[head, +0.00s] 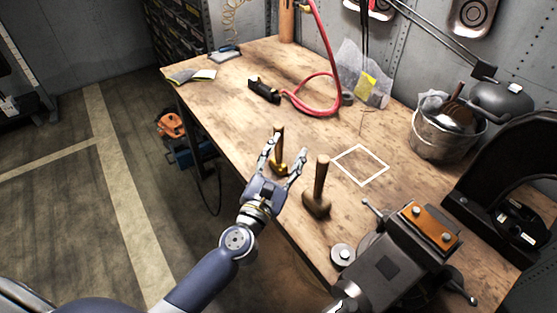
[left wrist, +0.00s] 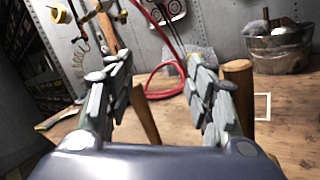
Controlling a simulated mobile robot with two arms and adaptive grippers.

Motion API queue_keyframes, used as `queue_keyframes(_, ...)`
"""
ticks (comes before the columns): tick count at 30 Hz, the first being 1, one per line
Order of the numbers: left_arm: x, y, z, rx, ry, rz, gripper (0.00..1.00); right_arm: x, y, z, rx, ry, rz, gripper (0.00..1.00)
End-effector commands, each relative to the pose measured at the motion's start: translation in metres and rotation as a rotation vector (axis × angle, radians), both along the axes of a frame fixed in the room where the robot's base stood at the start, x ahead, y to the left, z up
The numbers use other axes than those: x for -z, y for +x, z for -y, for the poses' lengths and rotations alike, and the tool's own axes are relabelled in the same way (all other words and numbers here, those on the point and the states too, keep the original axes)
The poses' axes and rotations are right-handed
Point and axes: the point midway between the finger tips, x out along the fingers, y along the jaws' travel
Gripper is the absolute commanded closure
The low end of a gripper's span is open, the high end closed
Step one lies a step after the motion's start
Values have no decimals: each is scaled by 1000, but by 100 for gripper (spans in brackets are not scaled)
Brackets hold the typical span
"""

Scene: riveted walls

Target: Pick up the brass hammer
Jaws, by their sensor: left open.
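The brass hammer (head: 280,165) stands on its yellow head on the wooden workbench, with its handle pointing up. My left gripper (head: 288,146) is open close in front of it, and its fingers partly cover it in the head view. In the left wrist view, a wooden handle (left wrist: 144,116) shows between the open fingers of the left gripper (left wrist: 156,72), nearer the left finger; its head is hidden. A second hammer (head: 321,178) with a darker brown head stands just right of the gripper. Its handle (left wrist: 238,95) shows right of the right finger. My right gripper is not in view.
A white square outline (head: 360,165) is marked on the bench (head: 230,100). A vise (head: 390,262) stands at the near right, a metal bucket (head: 438,140) behind it. A red hose (head: 329,75) and a black tool (head: 264,91) lie farther back.

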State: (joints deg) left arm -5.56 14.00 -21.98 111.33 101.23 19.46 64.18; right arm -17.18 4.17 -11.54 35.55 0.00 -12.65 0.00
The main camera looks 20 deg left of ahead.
Motion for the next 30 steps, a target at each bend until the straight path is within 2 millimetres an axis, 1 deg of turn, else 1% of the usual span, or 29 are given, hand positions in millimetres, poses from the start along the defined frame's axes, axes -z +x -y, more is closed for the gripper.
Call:
queue_keyframes(1, 8, 7, -11, -40, -90, -36, 50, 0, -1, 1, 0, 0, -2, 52)
queue_keyframes(3, 20, 14, -26, -93, -204, -84, 50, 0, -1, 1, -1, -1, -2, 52)
queue_keyframes(6, 34, 20, -41, -151, -315, -135, 50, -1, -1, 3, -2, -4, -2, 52)
queue_keyframes(9, 42, 24, -47, -183, -372, -160, 50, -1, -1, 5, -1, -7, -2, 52)
queue_keyframes(11, 44, 29, -50, -190, -386, -166, 50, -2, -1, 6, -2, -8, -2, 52)
queue_keyframes(19, 44, 67, -54, -191, -385, -167, 50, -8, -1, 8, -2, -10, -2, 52)
queue_keyframes(21, 45, 73, -55, -191, -385, -167, 50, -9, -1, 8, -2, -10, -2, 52)
queue_keyframes(26, 45, 81, -55, -191, -386, -167, 50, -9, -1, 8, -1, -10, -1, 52)
queue_keyframes(30, 45, 94, -54, -190, -385, -166, 50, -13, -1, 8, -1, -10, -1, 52)
